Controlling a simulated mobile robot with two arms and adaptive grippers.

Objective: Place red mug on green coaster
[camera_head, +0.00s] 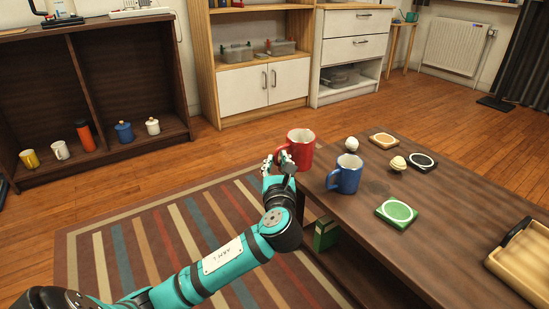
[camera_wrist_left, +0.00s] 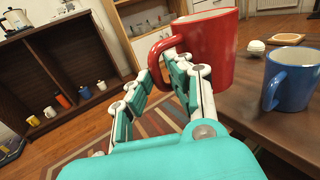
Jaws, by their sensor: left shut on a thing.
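The red mug (camera_head: 301,148) is upright at the far left corner of the dark table; it fills the upper middle of the left wrist view (camera_wrist_left: 208,50). My left gripper (camera_head: 281,160) is shut on the mug's handle, at the mug's left side. In the left wrist view its fingers (camera_wrist_left: 166,68) are at the red handle. I cannot tell whether the mug's base touches the table. The green coaster (camera_head: 397,212), with a pale oval top, lies bare on the table, nearer and to the right of the mug. My right gripper is not in view.
A blue mug (camera_head: 346,176) stands between the red mug and the green coaster. A white ball-like item (camera_head: 352,144), an orange coaster (camera_head: 384,140), a cream knob-like item (camera_head: 398,164) and a black coaster (camera_head: 423,161) are farther back. A tan tray (camera_head: 524,262) is at the right.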

